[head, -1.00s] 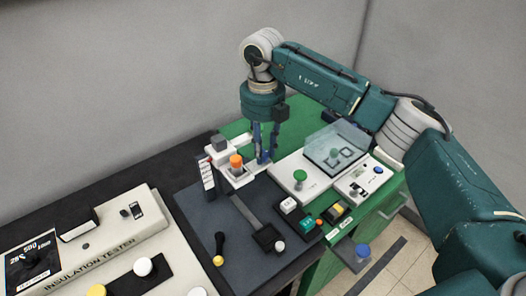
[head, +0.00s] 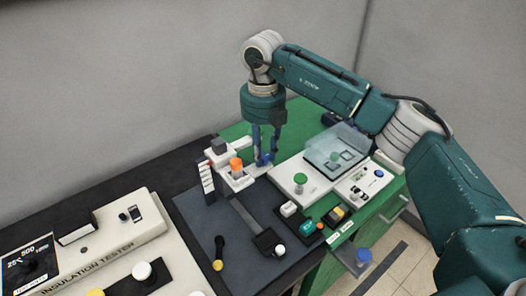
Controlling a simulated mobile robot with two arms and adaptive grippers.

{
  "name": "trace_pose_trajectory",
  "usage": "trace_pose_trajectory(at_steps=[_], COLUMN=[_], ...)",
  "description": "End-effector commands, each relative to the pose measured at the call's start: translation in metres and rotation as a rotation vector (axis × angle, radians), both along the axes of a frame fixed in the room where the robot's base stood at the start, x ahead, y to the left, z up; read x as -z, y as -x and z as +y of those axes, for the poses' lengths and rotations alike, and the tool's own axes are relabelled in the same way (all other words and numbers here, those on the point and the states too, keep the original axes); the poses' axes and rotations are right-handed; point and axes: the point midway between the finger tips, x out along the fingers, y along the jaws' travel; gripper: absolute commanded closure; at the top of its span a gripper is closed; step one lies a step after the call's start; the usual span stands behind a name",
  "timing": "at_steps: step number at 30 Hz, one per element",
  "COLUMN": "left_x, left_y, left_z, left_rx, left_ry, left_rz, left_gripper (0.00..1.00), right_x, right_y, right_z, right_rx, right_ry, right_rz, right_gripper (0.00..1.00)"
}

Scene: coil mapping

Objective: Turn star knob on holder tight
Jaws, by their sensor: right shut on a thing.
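The holder is a white block (head: 238,183) with an orange cylinder (head: 236,165) on it and a grey block (head: 218,146) behind. A small blue knob (head: 264,159) shows at the holder's right side; its star shape is too small to make out. My right gripper (head: 265,154) points down from above and is shut on the blue knob. The blue fingers partly hide the knob, so how tight it sits cannot be seen. My left gripper is out of view.
A white panel with a green button (head: 300,180) and a clear cover (head: 337,145) lie to the right. The insulation tester (head: 110,235) fills the lower left. A black-handled probe (head: 219,250) lies on the dark mat (head: 200,212).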

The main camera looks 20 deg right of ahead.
Motion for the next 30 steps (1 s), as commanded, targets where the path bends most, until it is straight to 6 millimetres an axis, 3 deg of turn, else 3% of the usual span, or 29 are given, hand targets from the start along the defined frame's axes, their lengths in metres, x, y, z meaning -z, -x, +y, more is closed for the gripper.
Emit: trace_pose_trajectory(at_steps=[1,3,14,17,30], left_x=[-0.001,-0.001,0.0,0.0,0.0], left_y=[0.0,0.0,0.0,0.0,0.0], left_z=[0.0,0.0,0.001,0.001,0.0], left_rx=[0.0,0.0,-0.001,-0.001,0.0], left_ry=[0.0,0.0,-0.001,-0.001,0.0], left_rz=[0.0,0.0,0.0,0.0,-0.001], left_gripper=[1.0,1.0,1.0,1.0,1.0], right_x=[-0.007,-0.007,-0.007,-0.018,-0.105], right_y=[-0.007,-0.006,-0.003,-0.004,-0.005], right_z=[-0.002,-0.002,-0.001,-0.001,-0.002], right_rx=[0.008,0.008,0.003,0.003,0.005], right_ry=[-0.002,-0.001,0.001,0.001,0.0], right_rz=[-0.024,-0.022,-0.012,-0.013,-0.015], right_gripper=[0.7,0.56,0.56,0.56,0.56])
